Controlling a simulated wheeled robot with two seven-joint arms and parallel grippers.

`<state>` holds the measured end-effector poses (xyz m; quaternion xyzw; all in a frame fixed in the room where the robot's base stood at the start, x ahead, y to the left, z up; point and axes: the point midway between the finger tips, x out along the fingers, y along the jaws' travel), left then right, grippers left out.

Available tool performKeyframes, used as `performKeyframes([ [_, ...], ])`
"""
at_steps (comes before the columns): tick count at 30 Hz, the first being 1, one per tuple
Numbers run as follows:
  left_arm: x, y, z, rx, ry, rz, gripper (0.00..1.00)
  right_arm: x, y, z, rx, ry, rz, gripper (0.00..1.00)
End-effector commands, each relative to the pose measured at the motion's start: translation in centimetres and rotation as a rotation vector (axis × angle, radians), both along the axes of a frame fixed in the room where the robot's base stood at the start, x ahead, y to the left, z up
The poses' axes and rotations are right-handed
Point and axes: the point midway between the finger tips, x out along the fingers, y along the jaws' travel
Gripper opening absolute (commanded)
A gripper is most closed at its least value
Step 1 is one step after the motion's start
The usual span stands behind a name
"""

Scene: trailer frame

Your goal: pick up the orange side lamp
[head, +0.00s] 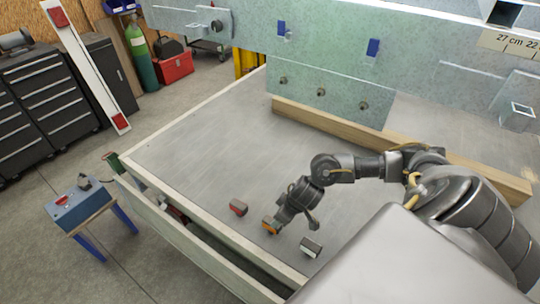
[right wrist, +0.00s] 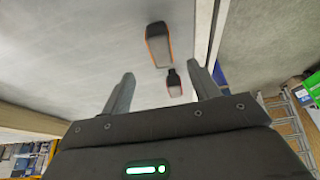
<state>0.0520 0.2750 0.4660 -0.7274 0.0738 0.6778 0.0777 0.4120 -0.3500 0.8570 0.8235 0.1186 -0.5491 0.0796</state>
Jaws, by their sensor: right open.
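The orange side lamp (head: 270,227) lies on the grey tabletop in the head view, partly hidden by my right gripper (head: 280,222). In the right wrist view the orange-rimmed lamp (right wrist: 159,44) with a pale lens lies beyond the fingertips, not between them. My right gripper (right wrist: 159,70) is open and empty, with its two fingers apart. My left gripper is not in view.
A pale, dark-edged lamp (head: 311,248) lies to the right of the orange one. A raised wooden rim (head: 205,258) edges the table in front. A steel trailer frame (head: 330,97) stands behind on a wooden beam (head: 400,150). The middle of the tabletop is clear.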

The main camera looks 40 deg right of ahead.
Motion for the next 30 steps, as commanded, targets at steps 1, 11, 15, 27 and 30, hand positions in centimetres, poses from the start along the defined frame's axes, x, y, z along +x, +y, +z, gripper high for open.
performKeyframes([
  [1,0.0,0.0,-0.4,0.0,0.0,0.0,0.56,0.3,0.2,-1.1,0.002,0.002,-0.002,0.61],
  [11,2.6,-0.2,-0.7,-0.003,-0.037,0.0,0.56,1.6,0.5,-3.9,0.0,0.0,0.001,0.61],
  [15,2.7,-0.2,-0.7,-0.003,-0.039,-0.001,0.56,1.7,0.6,-4.3,0.0,0.001,0.001,0.61],
  [27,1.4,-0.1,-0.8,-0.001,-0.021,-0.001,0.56,3.3,1.2,-8.7,0.001,-0.001,0.0,0.61],
  [30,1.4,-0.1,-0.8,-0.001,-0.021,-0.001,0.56,3.4,1.2,-8.8,0.001,-0.001,0.0,0.61],
])
